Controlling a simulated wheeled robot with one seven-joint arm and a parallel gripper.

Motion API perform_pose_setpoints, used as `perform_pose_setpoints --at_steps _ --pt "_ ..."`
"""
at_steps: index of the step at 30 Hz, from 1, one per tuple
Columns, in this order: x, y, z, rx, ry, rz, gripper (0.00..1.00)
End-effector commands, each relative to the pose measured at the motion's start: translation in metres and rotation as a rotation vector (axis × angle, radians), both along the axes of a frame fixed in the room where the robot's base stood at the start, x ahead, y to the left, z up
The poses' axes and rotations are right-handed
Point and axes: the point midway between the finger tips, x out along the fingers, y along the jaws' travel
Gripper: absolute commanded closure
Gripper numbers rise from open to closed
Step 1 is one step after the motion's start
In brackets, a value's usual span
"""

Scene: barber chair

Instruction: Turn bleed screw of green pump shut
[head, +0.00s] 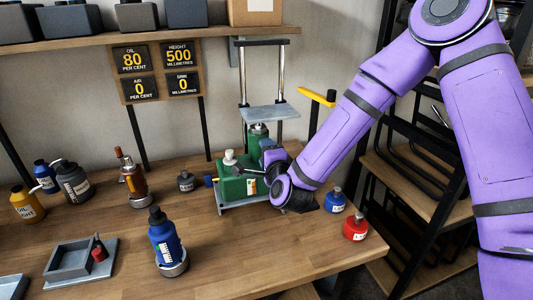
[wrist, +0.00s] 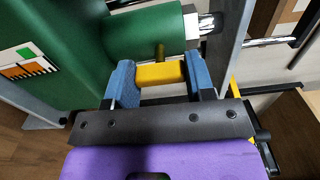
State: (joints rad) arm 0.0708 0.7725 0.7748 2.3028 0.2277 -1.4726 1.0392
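The green pump (head: 236,184) stands on a grey base on the wooden bench; its green body also fills the upper left of the wrist view (wrist: 60,60). A yellow bar-shaped head (wrist: 161,74), which looks like the bleed screw, sits beside the green cylinder below a short brass stem (wrist: 159,52). In the head view my arm's end is at the pump's right side and hides the screw.
A grey press frame (head: 268,112) rises over the pump. A yellow lever (head: 318,97) stands behind my arm. Blue (head: 335,200) and red (head: 355,227) bottles stand right of the pump. The sign panel (head: 157,72) reads oil 80, height 500, air 0, sink 0, though the last label is blurred.

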Motion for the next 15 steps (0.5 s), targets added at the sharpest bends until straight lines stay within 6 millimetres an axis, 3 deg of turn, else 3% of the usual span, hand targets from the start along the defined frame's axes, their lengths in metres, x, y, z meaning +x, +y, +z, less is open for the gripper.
perform_pose_setpoints --at_steps 1,3,15 --pt "-0.0004 -0.0004 -0.0011 -0.001 0.003 0.000 0.40" --pt "-0.0003 -0.0004 -0.0009 -0.001 0.003 0.000 0.26" --pt "-0.0086 -0.0023 -0.0004 -0.001 0.001 0.001 0.26"
